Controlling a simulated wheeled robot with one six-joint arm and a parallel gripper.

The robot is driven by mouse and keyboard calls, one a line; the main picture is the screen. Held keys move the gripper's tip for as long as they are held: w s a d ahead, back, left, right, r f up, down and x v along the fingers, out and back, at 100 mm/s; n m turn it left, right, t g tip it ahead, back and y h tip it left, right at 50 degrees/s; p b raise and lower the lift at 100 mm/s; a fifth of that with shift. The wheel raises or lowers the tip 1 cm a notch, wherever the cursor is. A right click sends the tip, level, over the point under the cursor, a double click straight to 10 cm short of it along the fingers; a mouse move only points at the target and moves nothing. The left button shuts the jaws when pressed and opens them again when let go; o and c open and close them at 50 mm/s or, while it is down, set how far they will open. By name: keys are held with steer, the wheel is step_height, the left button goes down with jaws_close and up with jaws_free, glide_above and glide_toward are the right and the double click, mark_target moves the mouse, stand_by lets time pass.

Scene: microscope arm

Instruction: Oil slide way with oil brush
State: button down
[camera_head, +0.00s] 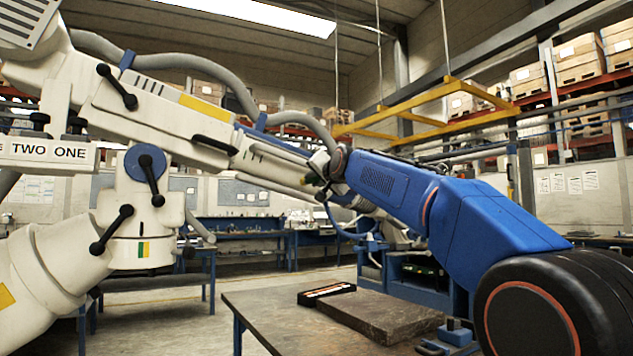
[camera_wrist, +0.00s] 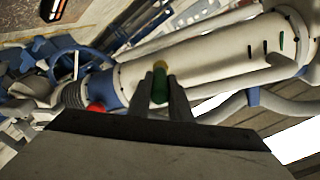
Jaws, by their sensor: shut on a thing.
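In the wrist view my gripper (camera_wrist: 160,82) is shut on a small green piece with a yellowish end (camera_wrist: 160,90), which looks like the oil brush. Its bristles cannot be made out. Behind it lies the long white microscope arm (camera_wrist: 205,60), with blue bands and dark slots. In the head view the white microscope arm (camera_head: 150,105) runs from the upper left down to the middle. My gripper is small and dark there, beside its lower end. I cannot tell whether the brush touches the arm, and the slide way is not clearly identifiable.
A dark-topped bench (camera_head: 265,310) stands at the lower middle, with a flat slab (camera_head: 375,315), a black tray (camera_head: 326,293) and a blue block (camera_head: 455,332) on it. Grey hoses (camera_head: 195,68) and black-knobbed levers (camera_head: 117,88) stick out from the white arm.

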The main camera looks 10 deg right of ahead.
steer(key=s+a+r, duration=0.1)
steer(key=s+a, duration=0.1)
steer(key=a, duration=0.3)
steer(key=s+a+r, duration=0.1)
steer(key=a+r, duration=0.1)
steer(key=a, duration=0.4)
steer(key=shift+s, duration=0.35)
stand_by(0.9)
steer(key=shift+a, duration=0.1)
steer(key=shift+w+d+f, duration=0.5)
steer(key=shift+w+d, duration=0.2)
steer(key=shift+d, duration=1.3)
steer(key=shift+w+d+f, duration=0.55)
steer(key=shift+w+d, duration=0.1)
steer(key=shift+d, duration=1.35)
steer(key=shift+w+d+f, duration=0.5)
steer(key=shift+w+d, duration=0.2)
steer(key=shift+d, duration=1.3)
steer(key=s+f, duration=0.3)
steer(key=s, duration=0.2)
steer(key=shift+d+f, duration=0.15)
steer(key=shift+d, duration=0.2)
steer(key=shift+s+d+f, duration=0.1)
steer(key=shift+s+f, duration=0.35)
steer(key=shift+s, duration=0.2)
steer(key=shift+s+d+f, duration=0.1)
steer(key=shift+s+f, duration=0.3)
steer(key=shift+s, duration=0.2)
steer(key=shift+w, duration=0.1)
